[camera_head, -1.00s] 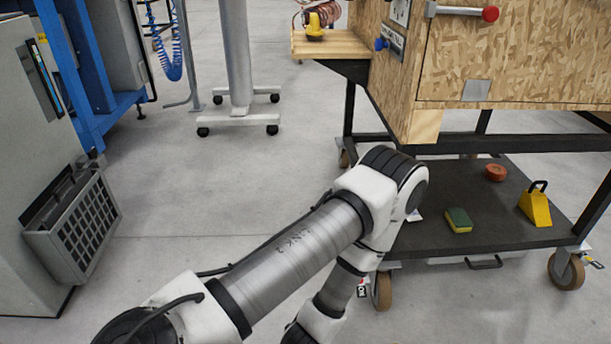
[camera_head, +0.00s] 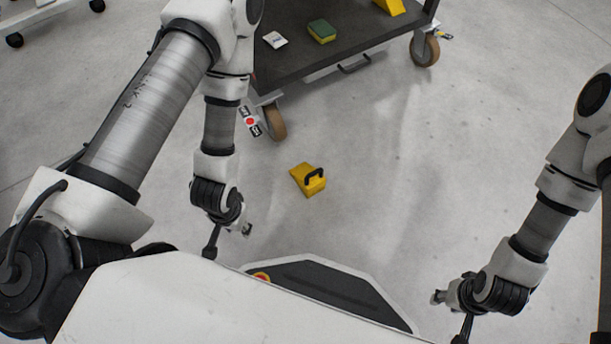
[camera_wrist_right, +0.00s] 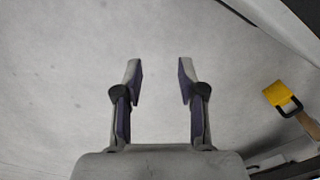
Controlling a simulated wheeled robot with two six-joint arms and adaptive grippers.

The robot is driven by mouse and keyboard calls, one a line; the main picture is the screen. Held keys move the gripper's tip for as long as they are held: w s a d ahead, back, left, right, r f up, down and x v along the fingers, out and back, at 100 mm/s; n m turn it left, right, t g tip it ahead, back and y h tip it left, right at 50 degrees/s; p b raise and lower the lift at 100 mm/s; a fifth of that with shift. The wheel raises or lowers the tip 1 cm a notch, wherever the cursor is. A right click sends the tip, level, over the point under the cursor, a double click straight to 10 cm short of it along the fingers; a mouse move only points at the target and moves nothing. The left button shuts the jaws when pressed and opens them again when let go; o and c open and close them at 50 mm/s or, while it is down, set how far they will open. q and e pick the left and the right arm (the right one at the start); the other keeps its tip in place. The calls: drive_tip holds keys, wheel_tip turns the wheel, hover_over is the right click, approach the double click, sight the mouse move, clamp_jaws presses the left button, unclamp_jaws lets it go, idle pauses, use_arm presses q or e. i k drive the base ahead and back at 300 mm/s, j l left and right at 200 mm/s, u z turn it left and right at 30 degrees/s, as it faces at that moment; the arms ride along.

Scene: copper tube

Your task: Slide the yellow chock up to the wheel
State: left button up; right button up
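A yellow chock (camera_head: 308,180) with a black handle lies on the grey floor. The cart's near-left wheel (camera_head: 276,122) is tan and stands above and left of it in the head view, with a gap of bare floor between. The chock also shows at the right of the right wrist view (camera_wrist_right: 278,94), beside a tan piece that looks like the wheel. My right gripper (camera_head: 438,297) is low at the right, well away from the chock; in the right wrist view its fingers (camera_wrist_right: 160,72) are apart and empty. My left gripper (camera_head: 246,229) is left of and below the chock; its fingers are too small to read.
The cart's dark lower shelf (camera_head: 295,62) carries a green and yellow sponge (camera_head: 321,32), a white packet (camera_head: 275,40) and another yellow chock (camera_head: 389,5). A second wheel (camera_head: 425,50) stands at the right. The floor right of the chock is clear.

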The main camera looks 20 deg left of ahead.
sight(311, 181)
drive_tip(key=i+l+u, duration=0.15)
drive_tip(key=l+u, duration=0.2)
drive_tip(key=i+l+u, duration=0.1)
drive_tip(key=l+u, duration=0.25)
drive_tip(key=l, duration=0.15)
drive_tip(key=u, duration=0.95)
